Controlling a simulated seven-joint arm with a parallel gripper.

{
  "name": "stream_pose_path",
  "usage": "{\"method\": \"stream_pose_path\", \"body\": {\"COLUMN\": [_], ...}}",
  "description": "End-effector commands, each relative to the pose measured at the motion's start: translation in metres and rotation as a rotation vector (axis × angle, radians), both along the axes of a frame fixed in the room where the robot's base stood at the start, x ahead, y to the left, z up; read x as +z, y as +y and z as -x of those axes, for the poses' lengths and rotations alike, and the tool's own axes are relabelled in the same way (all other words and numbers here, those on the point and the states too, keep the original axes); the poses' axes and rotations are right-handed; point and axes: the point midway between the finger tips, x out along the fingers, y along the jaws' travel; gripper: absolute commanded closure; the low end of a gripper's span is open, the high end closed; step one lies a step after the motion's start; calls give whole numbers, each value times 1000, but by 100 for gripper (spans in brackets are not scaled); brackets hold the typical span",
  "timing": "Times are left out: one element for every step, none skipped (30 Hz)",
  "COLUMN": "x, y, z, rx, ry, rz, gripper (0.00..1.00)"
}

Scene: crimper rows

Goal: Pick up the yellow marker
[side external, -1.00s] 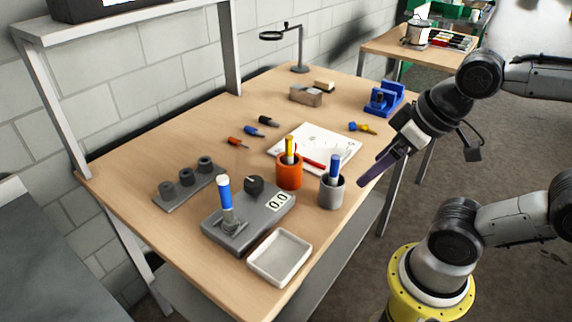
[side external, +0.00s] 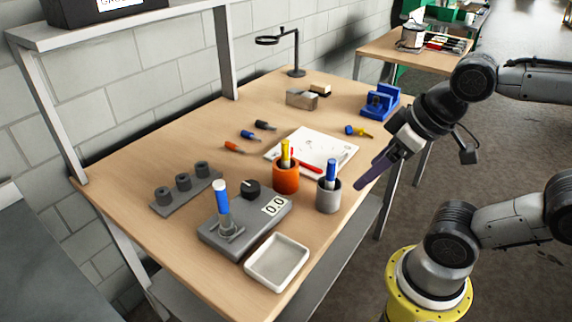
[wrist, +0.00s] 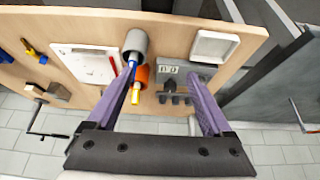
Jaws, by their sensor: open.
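The yellow marker (side external: 285,149) stands upright in an orange cup (side external: 286,178), its upper part sticking out and its lower part hidden by the cup. In the wrist view the yellow marker (wrist: 136,95) and the orange cup (wrist: 142,72) show close to my left finger. My gripper (side external: 358,186) is open and empty, off to the right of the cup near the table's right edge. In the wrist view my gripper's purple fingers (wrist: 160,68) are spread wide, apart from the marker.
A grey cup (side external: 329,196) with a blue marker (side external: 331,168) stands between the orange cup and my gripper. A white board (side external: 335,152) with a red marker (side external: 307,166) lies behind. A grey device (side external: 215,238) and white tray (side external: 277,263) are in front.

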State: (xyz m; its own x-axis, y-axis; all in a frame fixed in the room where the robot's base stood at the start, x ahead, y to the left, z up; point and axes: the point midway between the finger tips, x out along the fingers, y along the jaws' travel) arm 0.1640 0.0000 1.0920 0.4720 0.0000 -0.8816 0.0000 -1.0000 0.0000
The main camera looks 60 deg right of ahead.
Motion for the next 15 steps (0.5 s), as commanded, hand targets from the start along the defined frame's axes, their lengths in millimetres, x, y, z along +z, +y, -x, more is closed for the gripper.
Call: {"method": "stream_pose_path", "body": {"x": [0,0,0,0,0,0,0,0,0,0,0,0,0,0,0], "y": [0,0,0,0,0,0,0,0,0,0,0,0,0,0,0], "z": [0,0,0,0,0,0,0,0,0,0,0,0,0,0,1], "rx": [0,0,0,0,0,0,0,0,0,0,-2,-9,-19,-35,-68], "ry": [0,0,0,0,0,0,0,0,0,0,0,0,0,1,5], "rz": [0,0,0,0,0,0,0,0,0,0,-1,-5,-10,-19,-36], "gripper": [26,32,38,38,38,38,38,38,38,38,38,38,38,38,38]}}
